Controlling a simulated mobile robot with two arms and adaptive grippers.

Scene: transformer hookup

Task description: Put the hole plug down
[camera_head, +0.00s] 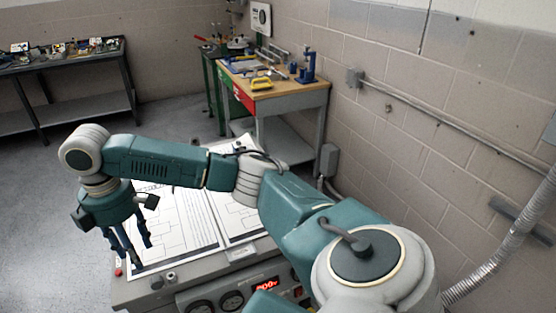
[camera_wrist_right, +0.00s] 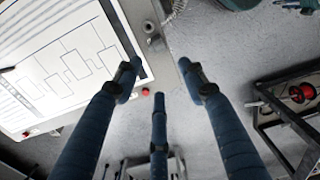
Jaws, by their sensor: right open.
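My right gripper (camera_head: 135,248) hangs over the front left corner of the grey cabinet (camera_head: 140,293), fingers pointing down. In the right wrist view its three blue fingers (camera_wrist_right: 160,92) are spread open with nothing between them. A small grey round piece (camera_head: 170,277) sits on the cabinet's top near the front edge, to the right of the gripper and apart from it. It also shows in the wrist view (camera_wrist_right: 154,42). I cannot tell whether it is the hole plug or a fixed fitting. My left gripper is not in view.
Large printed diagram sheets (camera_head: 190,235) cover much of the cabinet top. A red button (camera_head: 118,271) is at its left corner, with gauges and a red display (camera_head: 267,286) on the front. A wooden workbench (camera_head: 275,88) with tools stands behind. Open floor lies left.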

